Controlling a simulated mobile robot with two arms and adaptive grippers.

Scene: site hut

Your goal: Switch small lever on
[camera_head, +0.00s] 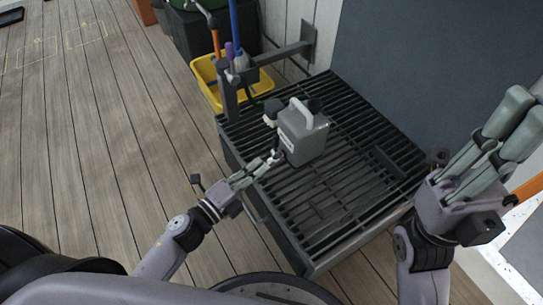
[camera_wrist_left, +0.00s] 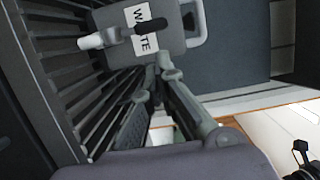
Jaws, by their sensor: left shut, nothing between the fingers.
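A grey container (camera_head: 308,137) with a carry handle stands on a black slatted grate. In the left wrist view the container (camera_wrist_left: 178,40) has a white label with partly hidden lettering. A small dark lever (camera_wrist_left: 152,27) crosses the label, beside a pale spout-like part (camera_wrist_left: 100,40). I cannot tell whether the lever is on or off. My left gripper (camera_head: 271,161) is shut and empty, its tips close to the container's lever side; contact is unclear. In the wrist view its fingertips (camera_wrist_left: 163,66) meet just below the container. My right gripper (camera_head: 520,115) is raised at the right.
The black grate (camera_head: 345,190) has free room in front and right of the container. A grey bracket post (camera_head: 228,95) stands at its left corner. A yellow bucket (camera_head: 207,74) with tools sits behind. The wooden floor at left is mostly clear.

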